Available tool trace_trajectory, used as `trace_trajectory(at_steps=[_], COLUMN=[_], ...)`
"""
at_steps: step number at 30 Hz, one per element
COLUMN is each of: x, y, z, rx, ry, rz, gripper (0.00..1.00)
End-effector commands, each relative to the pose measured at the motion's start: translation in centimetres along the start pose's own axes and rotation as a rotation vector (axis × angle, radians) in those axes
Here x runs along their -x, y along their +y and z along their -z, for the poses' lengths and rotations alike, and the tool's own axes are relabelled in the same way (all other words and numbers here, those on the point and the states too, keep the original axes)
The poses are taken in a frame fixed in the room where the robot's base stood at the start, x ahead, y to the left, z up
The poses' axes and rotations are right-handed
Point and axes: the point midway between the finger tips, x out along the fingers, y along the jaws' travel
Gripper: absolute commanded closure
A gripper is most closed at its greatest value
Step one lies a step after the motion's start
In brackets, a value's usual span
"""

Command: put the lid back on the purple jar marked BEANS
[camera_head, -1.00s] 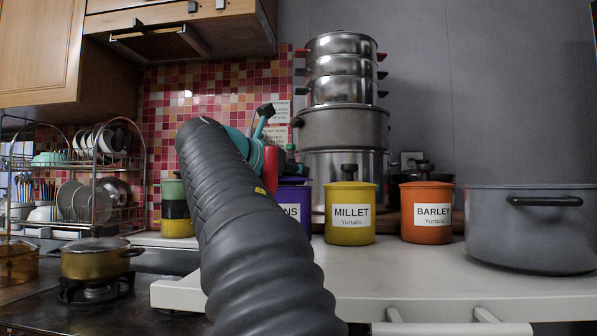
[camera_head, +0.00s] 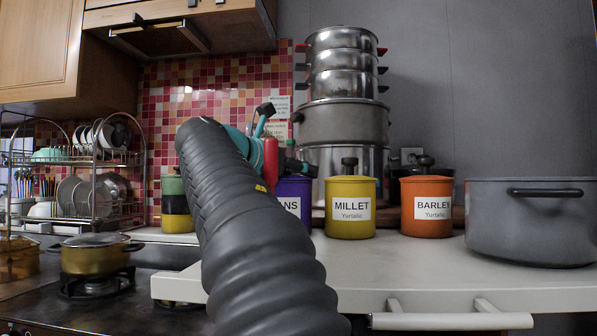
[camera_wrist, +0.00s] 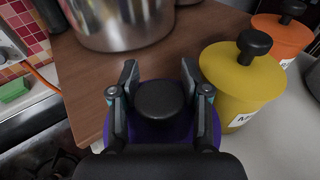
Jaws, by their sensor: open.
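The purple jar (camera_head: 293,203) stands at the left end of the jar row in the head view. My arm covers its left part, and only the last letters of its label show. In the wrist view a purple lid (camera_wrist: 152,132) with a black knob (camera_wrist: 160,100) lies below my gripper (camera_wrist: 160,80). The fingers are open, one on each side of the knob, with small gaps. The lid appears to be over the jar, but its seating is hidden. In the head view my gripper (camera_head: 291,168) is partly hidden at the jar's top.
The yellow MILLET jar (camera_head: 350,222) stands close to the right, then the orange BARLEY jar (camera_head: 427,222) and a grey pot (camera_head: 530,235). A tall stack of steel pots (camera_head: 343,160) is behind. The white counter in front (camera_head: 420,270) is clear.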

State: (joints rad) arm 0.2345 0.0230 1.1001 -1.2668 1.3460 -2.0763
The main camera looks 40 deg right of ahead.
Motion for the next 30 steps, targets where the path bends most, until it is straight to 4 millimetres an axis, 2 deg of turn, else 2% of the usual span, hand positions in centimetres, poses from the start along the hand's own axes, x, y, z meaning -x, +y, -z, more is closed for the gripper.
trace_trajectory(at_steps=[4,7,21,30], x=[0.4,1.4,9.5,11.9], y=[0.0,0.1,0.2,0.1], z=[0.0,0.0,0.0,0.0], rx=[0.000,0.000,0.000,0.000], ry=[0.000,0.000,0.000,-0.001], rz=[-0.001,-0.003,-0.005,-0.001], gripper=[0.53,0.53,0.53,0.53])
